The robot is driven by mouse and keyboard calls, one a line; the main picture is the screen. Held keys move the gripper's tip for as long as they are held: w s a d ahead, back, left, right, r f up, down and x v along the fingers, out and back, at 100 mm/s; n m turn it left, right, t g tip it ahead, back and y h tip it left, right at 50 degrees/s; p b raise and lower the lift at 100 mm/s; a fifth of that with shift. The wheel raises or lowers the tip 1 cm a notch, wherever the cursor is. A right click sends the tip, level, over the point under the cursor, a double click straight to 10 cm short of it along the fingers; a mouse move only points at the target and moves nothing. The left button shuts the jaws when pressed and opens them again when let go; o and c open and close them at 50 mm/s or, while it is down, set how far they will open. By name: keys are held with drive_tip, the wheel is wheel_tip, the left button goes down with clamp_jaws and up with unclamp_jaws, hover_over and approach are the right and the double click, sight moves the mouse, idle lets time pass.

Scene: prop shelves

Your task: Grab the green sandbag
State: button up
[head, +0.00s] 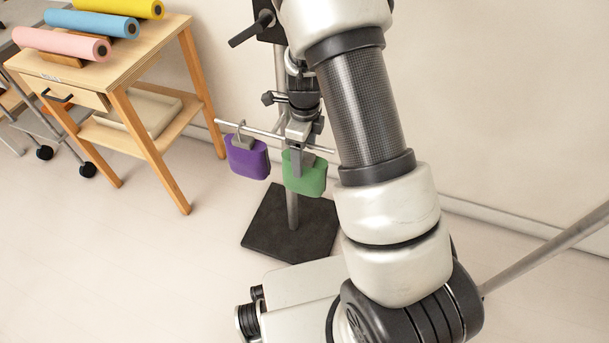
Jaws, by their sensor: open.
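The green sandbag (304,174) hangs from a thin metal crossbar (250,131) on an upright stand. A purple sandbag (247,157) hangs by a metal hook from the same bar, just to its left with a small gap. The green one's upper part is partly covered by a metal fitting of the stand. My arm passes close on its right in the picture, in front of the stand's right side. My gripper is not in view, so I cannot see where it is relative to the sandbag.
The stand has a black square base plate (292,222) on the floor and black clamps with levers above. A wooden table (150,45) at upper left holds pink, blue and yellow rolls (92,24). A grey pole slants at far right. Floor at lower left is clear.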

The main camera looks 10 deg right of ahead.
wheel_tip(320, 180, down, 2)
drive_tip(key=shift+f, duration=0.1)
clamp_jaws()
drive_tip(key=shift+w+r, duration=0.1)
drive_tip(key=shift+r, duration=0.15)
drive_tip(key=shift+r, duration=0.1)
